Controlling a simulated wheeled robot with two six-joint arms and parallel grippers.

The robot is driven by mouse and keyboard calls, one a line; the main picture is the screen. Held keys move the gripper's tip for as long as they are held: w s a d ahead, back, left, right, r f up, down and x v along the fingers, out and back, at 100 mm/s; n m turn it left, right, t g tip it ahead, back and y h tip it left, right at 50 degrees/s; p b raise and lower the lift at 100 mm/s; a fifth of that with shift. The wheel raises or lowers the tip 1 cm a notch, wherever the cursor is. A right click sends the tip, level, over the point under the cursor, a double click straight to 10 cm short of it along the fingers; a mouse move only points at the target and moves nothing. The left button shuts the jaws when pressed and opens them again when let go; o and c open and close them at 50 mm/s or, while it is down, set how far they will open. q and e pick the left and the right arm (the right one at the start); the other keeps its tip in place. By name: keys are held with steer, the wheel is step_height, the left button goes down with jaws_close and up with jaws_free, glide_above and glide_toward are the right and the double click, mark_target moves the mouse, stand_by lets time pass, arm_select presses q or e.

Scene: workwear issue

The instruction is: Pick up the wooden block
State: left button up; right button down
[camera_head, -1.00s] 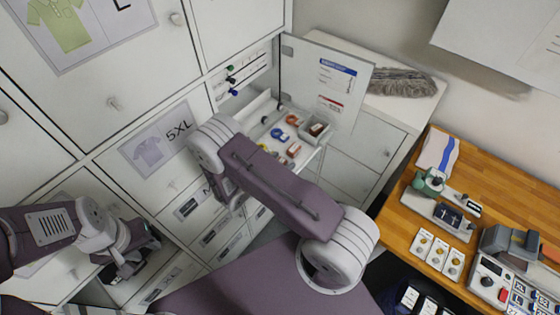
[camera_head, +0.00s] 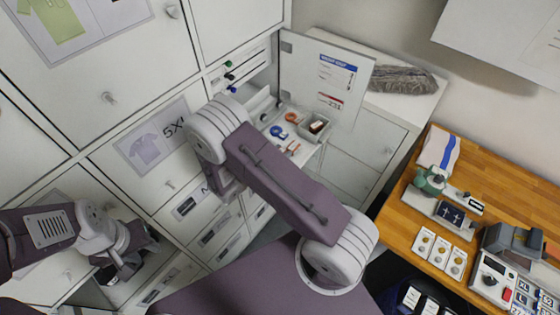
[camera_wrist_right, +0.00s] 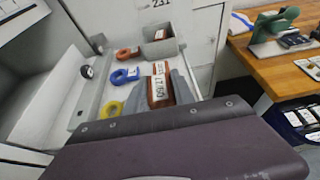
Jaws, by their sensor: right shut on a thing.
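The wooden block (camera_wrist_right: 158,84) is reddish-brown with a white printed label. In the right wrist view it sits between the grey fingers of my right gripper (camera_wrist_right: 158,93), which is shut on it. The block also shows in the head view (camera_head: 293,148), just past my right arm, over the white shelf of the open locker. I cannot tell whether it touches the shelf. My right gripper is hidden behind my arm in the head view. My left gripper (camera_head: 122,264) is at the lower left, far from the block; its fingers are unclear.
Around the block are a blue tape roll (camera_wrist_right: 120,76), a red tape roll (camera_wrist_right: 123,53), a yellow tape roll (camera_wrist_right: 110,107) and a grey bin (camera_wrist_right: 160,50). The open locker door (camera_head: 325,85) stands behind. A wooden bench (camera_head: 490,215) with tools is at the right.

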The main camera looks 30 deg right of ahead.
steer(key=s+d+r+p, duration=0.4)
steer(key=s+r+p, duration=0.3)
steer(key=s, duration=0.4)
steer(key=shift+s, duration=0.1)
